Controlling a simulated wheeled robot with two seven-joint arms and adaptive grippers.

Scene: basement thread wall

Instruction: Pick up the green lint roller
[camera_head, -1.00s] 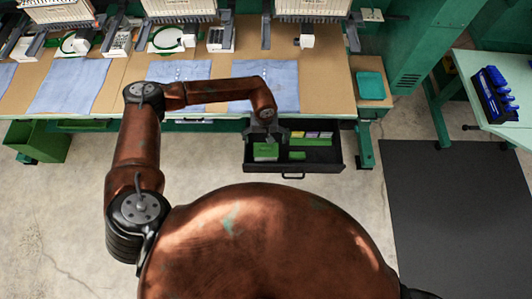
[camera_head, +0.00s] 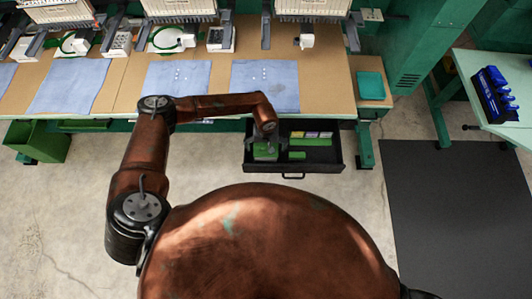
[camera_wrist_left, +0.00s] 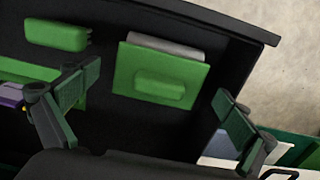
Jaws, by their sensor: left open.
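An open black drawer (camera_head: 325,158) under the table holds several green items. One is a flat green square with a raised green block and a pale roll along one edge (camera_wrist_left: 160,88); it looks like the green lint roller, though I cannot be sure. In the head view it shows in the drawer's left part (camera_head: 264,154), partly covered by my gripper. My left gripper (camera_head: 267,139) is over it, pointing down, open and empty. In the left wrist view the fingers (camera_wrist_left: 158,102) are wide apart, with the green square between and beyond them.
A green rounded block (camera_wrist_left: 57,35) and a longer green strip (camera_head: 310,141) lie beside it in the drawer, with small boxes behind. The drawer walls are close around. The tabletop (camera_head: 225,70) with blue cloths overhangs the drawer's back.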

